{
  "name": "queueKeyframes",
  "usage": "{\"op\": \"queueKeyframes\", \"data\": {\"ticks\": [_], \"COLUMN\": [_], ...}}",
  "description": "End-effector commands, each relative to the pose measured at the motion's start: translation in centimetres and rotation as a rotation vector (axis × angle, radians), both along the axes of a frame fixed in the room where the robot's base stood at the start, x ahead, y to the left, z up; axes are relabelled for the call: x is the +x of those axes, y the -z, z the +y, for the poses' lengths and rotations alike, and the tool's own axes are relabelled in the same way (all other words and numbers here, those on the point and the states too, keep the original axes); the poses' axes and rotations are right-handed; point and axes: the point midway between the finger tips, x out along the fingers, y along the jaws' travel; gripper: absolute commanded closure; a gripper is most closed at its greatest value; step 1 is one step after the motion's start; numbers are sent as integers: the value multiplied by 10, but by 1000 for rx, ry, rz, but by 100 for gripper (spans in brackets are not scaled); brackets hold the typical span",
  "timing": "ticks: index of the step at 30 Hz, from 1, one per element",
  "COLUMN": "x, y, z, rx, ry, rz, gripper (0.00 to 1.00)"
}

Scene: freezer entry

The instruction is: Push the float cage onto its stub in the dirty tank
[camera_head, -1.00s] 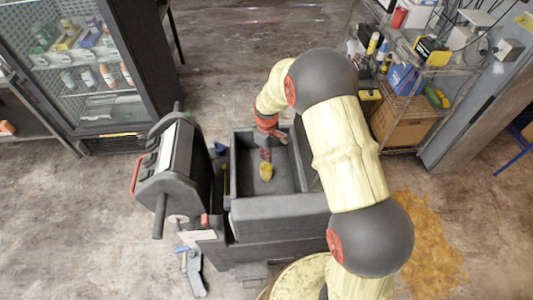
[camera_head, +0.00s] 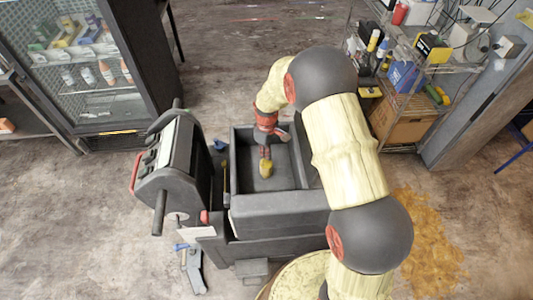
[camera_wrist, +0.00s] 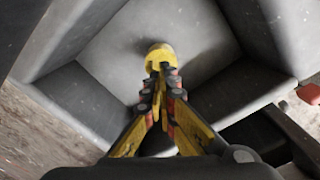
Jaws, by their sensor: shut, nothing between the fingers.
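The float cage, a small yellow cylinder (camera_head: 266,169), stands on the floor of the grey tank (camera_head: 242,198) in the head view. In the wrist view the float cage (camera_wrist: 158,52) is at the top centre, beyond my fingertips. My gripper (camera_head: 265,153) points down into the tank. Its fingertips (camera_wrist: 164,72) are together and empty, at the near edge of the cage. I cannot tell whether they touch it. The stub is hidden.
The tank's walls rise around my gripper, and a divider stands to its right. A black wringer (camera_head: 172,165) is at the left of the tank. A wire shelf (camera_head: 420,75) stands at the right. An orange-brown spill (camera_head: 428,240) lies on the floor.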

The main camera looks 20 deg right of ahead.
Motion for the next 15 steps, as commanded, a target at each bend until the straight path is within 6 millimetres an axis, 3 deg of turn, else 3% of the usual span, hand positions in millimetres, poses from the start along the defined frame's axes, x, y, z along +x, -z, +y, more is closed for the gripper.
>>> {"op": "queueKeyframes", "data": {"ticks": [7, 15], "x": [-3, -2], "y": [1, -23], "z": [0, 0], "rx": [0, 0], "ry": [0, 0], "rz": [6, 3], "gripper": [100, 100]}}
